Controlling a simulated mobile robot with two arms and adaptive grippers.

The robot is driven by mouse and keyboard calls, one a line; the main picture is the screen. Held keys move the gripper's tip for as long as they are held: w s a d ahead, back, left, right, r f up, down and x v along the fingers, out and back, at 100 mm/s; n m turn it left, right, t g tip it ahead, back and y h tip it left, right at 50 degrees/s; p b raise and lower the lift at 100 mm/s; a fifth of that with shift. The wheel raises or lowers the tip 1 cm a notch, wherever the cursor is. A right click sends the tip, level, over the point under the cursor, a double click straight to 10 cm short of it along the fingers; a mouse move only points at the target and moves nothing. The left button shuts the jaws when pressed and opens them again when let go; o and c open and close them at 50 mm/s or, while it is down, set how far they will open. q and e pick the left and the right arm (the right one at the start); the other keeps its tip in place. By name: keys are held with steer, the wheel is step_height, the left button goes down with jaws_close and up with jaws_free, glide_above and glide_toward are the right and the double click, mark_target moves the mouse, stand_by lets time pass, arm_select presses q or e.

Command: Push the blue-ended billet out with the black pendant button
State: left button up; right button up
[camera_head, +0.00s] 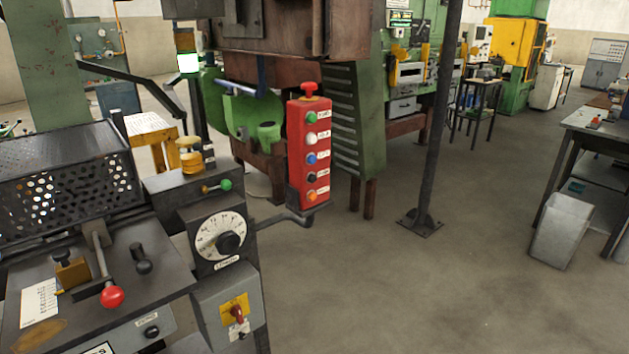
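The red pendant (296,150) hangs upright on a dark bracket near the middle of the picture. A red mushroom knob (309,89) sits on its top. Its front carries a column of buttons: green, white, blue, the black button (312,177) second from the bottom, and orange lowest. Small labels sit beside them, too small to read. Neither of my grippers is in view.
A machine console with a round dial (220,239), a red-knobbed lever (112,296) and a perforated guard (60,175) fills the left. A dark post (436,120) stands right of the pendant. A grey bin (562,230) and a workbench are at the right. The floor between is clear.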

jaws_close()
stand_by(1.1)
